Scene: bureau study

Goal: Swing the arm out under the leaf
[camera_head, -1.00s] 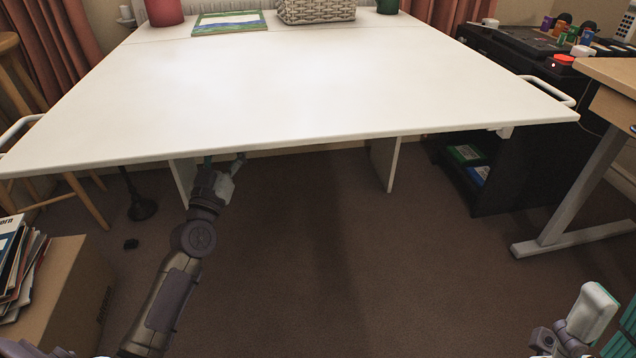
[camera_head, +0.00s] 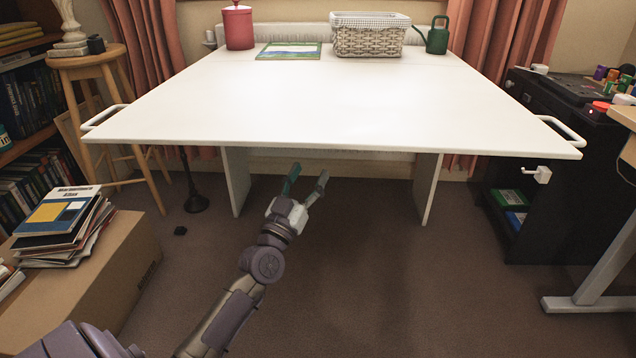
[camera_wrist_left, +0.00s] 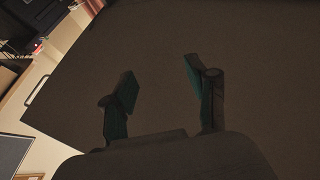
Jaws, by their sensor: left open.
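The white leaf (camera_head: 330,110) forms the wide front of the table and looks level, with a bar handle at each side. Two white upright supports stand under it, a left one (camera_head: 236,180) and a right one (camera_head: 427,188). I cannot tell which part is the swing arm. My left gripper (camera_head: 309,171) is open and empty, just below the leaf's front edge and between the supports, apart from both. In the left wrist view its fingers (camera_wrist_left: 160,90) are spread before a dark surface, likely the leaf's underside (camera_wrist_left: 150,40). My right gripper is out of view.
A wicker basket (camera_head: 368,41), red canister (camera_head: 238,28), green watering can (camera_head: 436,38) and picture (camera_head: 288,51) are at the table's back. A box with magazines (camera_head: 60,218) stands left, a black cabinet (camera_head: 530,190) right.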

